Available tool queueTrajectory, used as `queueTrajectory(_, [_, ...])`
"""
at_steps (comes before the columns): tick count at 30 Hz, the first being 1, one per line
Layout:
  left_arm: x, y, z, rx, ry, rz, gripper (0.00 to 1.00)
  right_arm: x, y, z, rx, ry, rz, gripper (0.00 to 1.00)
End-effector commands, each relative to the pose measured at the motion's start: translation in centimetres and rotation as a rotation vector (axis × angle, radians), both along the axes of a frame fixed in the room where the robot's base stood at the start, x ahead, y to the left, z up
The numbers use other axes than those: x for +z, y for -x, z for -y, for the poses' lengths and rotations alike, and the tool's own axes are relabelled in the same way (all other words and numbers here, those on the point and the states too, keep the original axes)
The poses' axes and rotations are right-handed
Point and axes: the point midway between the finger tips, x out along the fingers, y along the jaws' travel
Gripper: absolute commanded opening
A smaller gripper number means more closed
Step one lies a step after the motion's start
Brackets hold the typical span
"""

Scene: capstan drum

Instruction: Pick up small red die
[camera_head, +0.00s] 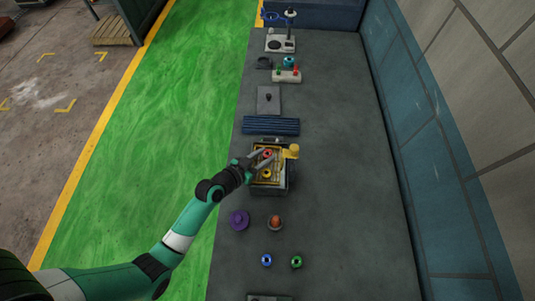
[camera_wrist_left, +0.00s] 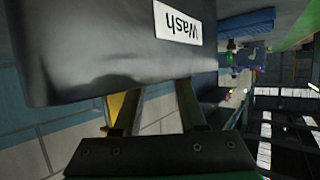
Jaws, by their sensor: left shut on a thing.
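The small red die (camera_head: 267,153), a small red ring-like piece, is at the yellow-lined top of a dark box (camera_head: 268,189) in the head view. My left gripper (camera_head: 266,155) reaches in from the left, its fingertips on either side of the red die and shut on it. In the left wrist view the two fingers (camera_wrist_left: 155,107) stand apart. Their tips are hidden behind a dark box wall with a white "Wash" label (camera_wrist_left: 177,22), so the die does not show there. My right gripper is not in view.
A yellow ring (camera_head: 267,173) lies in the same box, and a yellow knob (camera_head: 291,151) stands at its right edge. A purple piece (camera_head: 239,220), an orange-topped piece (camera_head: 275,222), a blue ring (camera_head: 266,260) and a green ring (camera_head: 296,262) are nearer. The bench's right side is clear.

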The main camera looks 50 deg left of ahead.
Motion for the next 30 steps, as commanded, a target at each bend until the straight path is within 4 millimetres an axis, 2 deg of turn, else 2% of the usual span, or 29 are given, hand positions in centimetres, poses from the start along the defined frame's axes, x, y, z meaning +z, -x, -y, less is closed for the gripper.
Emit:
queueTrajectory(20, [0.6, 0.0, 0.0, 0.001, -0.001, 0.003, 0.00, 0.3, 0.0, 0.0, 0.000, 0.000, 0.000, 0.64])
queueTrajectory(23, [1.7, -0.1, 0.0, -0.001, -0.002, 0.004, 0.00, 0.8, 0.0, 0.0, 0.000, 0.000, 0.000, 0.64])
queueTrajectory(26, [3.8, -0.1, 0.0, -0.001, -0.002, 0.006, 0.00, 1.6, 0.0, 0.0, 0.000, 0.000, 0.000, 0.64])
queueTrajectory(30, [7.1, 1.7, 2.3, -0.006, -0.002, 0.003, 0.00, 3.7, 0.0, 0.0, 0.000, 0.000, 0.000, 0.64])
